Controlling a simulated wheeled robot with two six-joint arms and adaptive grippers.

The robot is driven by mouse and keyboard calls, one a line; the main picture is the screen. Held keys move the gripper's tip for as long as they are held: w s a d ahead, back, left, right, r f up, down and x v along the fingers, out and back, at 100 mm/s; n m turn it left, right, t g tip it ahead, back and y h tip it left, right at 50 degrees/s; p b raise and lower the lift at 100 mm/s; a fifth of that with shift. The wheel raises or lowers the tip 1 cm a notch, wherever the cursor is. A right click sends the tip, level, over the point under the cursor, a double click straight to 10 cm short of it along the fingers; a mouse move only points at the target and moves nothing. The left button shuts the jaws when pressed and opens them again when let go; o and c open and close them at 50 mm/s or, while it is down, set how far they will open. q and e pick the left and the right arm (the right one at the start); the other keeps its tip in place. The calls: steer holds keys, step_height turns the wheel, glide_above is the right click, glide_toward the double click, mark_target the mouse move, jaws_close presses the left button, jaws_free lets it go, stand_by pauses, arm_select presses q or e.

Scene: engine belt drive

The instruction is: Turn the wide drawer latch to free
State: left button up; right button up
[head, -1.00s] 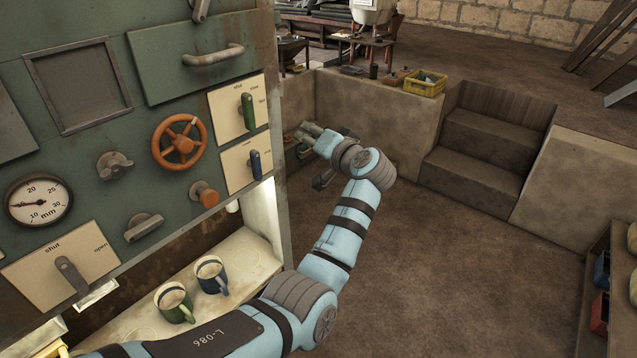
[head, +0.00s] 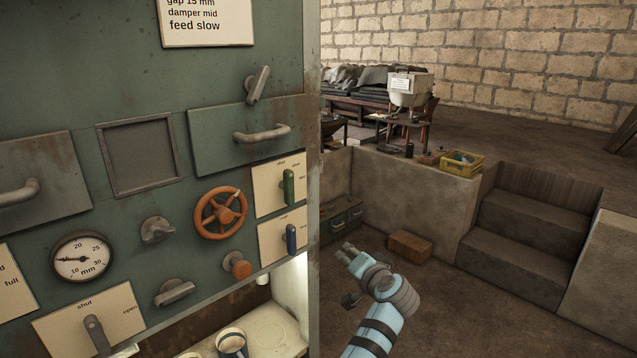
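A wide drawer front (head: 215,150) with a grey bar handle (head: 262,134) is in the upper middle of the green panel in the head view. A grey turn latch (head: 258,85) sits at its top edge, its lever tilted steeply, top leaning right. The drawer looks shut.
The panel also bears an orange handwheel (head: 221,213), an orange knob (head: 237,265), a gauge (head: 82,258) and several levers. A mug (head: 232,342) stands on the shelf below. A brown box (head: 409,246) lies on the floor by the wall. Open floor lies right of the panel.

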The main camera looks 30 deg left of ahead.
arm_select(q)
step_height(320, 180, up, 28)
steer(key=d+r+n+t+y, duration=0.1)
steer(key=n+t+y, duration=0.1)
steer(key=n+y, duration=0.1)
steer(key=s+r+n+g+y, duration=0.1)
steer(key=s+r+n+y, duration=0.2)
steer(key=r, duration=0.5)
steer(key=n+g+y+p, duration=0.2)
steer(key=n+g+p, duration=0.15)
steer(key=g, duration=0.25)
glide_toward(261, 85)
steer(key=shift+n, duration=0.25)
steer(key=b+x, duration=0.1)
steer(key=x, duration=0.8)
steer(key=shift+a, duration=0.25)
steer(key=shift+w, duration=0.1)
steer(key=shift+c, duration=0.4)
jaws_close()
